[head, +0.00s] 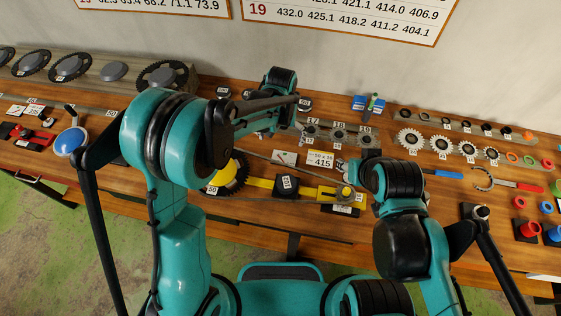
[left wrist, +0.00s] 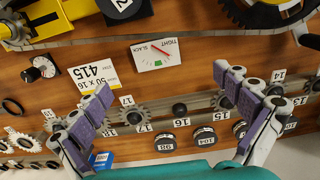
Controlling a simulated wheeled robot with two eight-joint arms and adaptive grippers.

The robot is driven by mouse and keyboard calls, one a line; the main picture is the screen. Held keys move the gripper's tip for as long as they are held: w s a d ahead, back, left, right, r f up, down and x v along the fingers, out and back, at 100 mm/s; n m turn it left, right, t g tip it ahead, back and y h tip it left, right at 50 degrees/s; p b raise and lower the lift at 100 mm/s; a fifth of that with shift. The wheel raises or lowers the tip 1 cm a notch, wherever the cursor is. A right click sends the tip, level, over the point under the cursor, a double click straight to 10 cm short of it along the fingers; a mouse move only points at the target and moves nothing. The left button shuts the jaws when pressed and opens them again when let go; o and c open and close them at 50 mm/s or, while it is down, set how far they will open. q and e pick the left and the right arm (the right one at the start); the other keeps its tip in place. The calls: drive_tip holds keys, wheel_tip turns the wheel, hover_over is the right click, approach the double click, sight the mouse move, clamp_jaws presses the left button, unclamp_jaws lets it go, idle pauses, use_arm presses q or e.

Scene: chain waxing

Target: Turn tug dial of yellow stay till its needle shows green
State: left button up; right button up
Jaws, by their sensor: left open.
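The yellow stay (head: 260,183) lies along the bench front, and its yellow end also shows in the left wrist view (left wrist: 70,12). The tug dial (left wrist: 44,67), a black knob on a white scale, sits left of the gauge card (left wrist: 152,53). On the card, a red needle lies slanted under TIGHT and SLACK lettering, and a small green patch shows lower down, apart from the needle's visible line. My left gripper (left wrist: 165,100) is open and empty above the numbered sprocket row, with the card between and beyond its fingers. My right gripper (head: 350,171) is by the dial; its fingers are unclear.
A white 50 x 16, 415 label (head: 320,159) stands beside the gauge. A black chainring (head: 235,174) is left of the stay. Silver sprockets (head: 410,138) and colored rings lie to the right.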

use_arm(q)
wheel_tip(320, 180, down, 3)
drive_tip(key=shift+r+b, duration=0.1)
drive_tip(key=shift+b, duration=0.35)
wheel_tip(320, 180, up, 10)
drive_tip(key=p, duration=0.6)
